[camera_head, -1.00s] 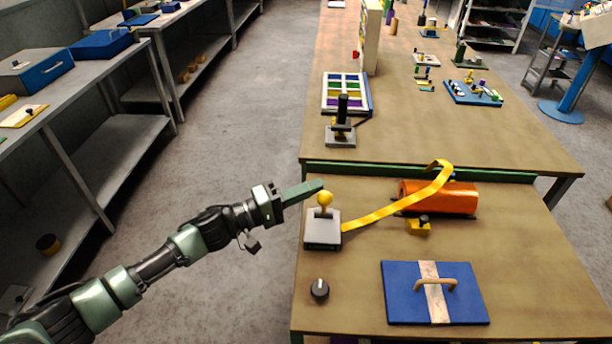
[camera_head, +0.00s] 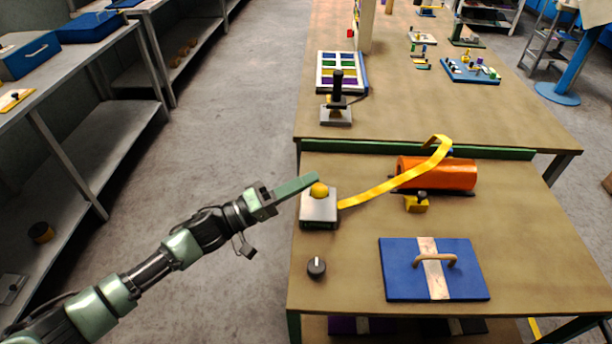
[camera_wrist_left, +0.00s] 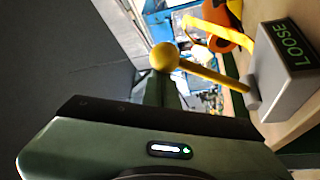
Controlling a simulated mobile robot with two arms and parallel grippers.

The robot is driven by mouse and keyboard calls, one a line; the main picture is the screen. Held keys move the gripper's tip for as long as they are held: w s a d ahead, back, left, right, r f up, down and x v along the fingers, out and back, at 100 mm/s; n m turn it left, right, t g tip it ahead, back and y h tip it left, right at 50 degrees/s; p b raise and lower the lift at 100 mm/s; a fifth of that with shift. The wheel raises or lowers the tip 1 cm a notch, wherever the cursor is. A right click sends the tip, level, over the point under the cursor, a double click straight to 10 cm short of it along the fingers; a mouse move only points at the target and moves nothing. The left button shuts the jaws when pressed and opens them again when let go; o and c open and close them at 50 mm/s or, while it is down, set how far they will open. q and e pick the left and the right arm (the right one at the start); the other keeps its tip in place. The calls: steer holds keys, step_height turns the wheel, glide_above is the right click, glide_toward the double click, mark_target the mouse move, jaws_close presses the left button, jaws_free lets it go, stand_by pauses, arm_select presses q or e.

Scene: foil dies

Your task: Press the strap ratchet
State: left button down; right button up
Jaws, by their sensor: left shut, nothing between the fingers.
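The strap ratchet (camera_head: 318,212) is a grey box near the left edge of the near bench, with a yellow ball-topped lever (camera_head: 319,190). In the left wrist view the ball and stem (camera_wrist_left: 165,57) show, and the box (camera_wrist_left: 285,70) reads LOOSE. A yellow strap (camera_head: 375,190) runs from the ratchet over an orange cylinder (camera_head: 437,174). My left gripper (camera_head: 315,177) is shut and empty, its tip right at the yellow ball. I cannot tell whether it touches. My right gripper is not in view.
A dark knob (camera_head: 316,267) and a blue board with a handle (camera_head: 400,272) are in front on the near bench (camera_head: 530,270). A joystick (camera_head: 337,100) and a grid tray (camera_head: 327,75) stand on the far bench. Open floor lies left.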

arm_select(q)
steer(key=s+f+m+h+b, duration=0.1)
steer(key=f+m+b, duration=0.1)
steer(key=s+f+m+g+h+b, duration=0.1)
steer(key=s+f+m+b, duration=0.1)
steer(key=m+b, duration=0.1)
steer(key=s+f+m+g+h+b, duration=0.1)
steer(key=m+b, duration=0.1)
steer(key=shift+s+f+h+b, duration=0.3)
steer(key=shift+f+b, duration=0.1)
steer(key=shift+s+f+m+b, duration=0.4)
steer(key=shift+f+b, duration=0.1)
steer(key=shift+f, duration=0.25)
steer(key=shift+s+f+g, duration=0.15)
steer(key=shift+f+g, duration=0.15)
steer(key=shift+r, duration=0.1)
steer(key=shift+r+p, duration=0.35)
step_height(320, 180, up, 4)
steer(key=w+a+p, duration=0.1)
steer(key=w+p, duration=0.1)
steer(key=p, duration=0.1)
steer(key=b+v, duration=0.3)
steer(key=v, duration=0.7)
steer(key=shift+w+f, duration=0.3)
steer(key=shift+f, duration=0.15)
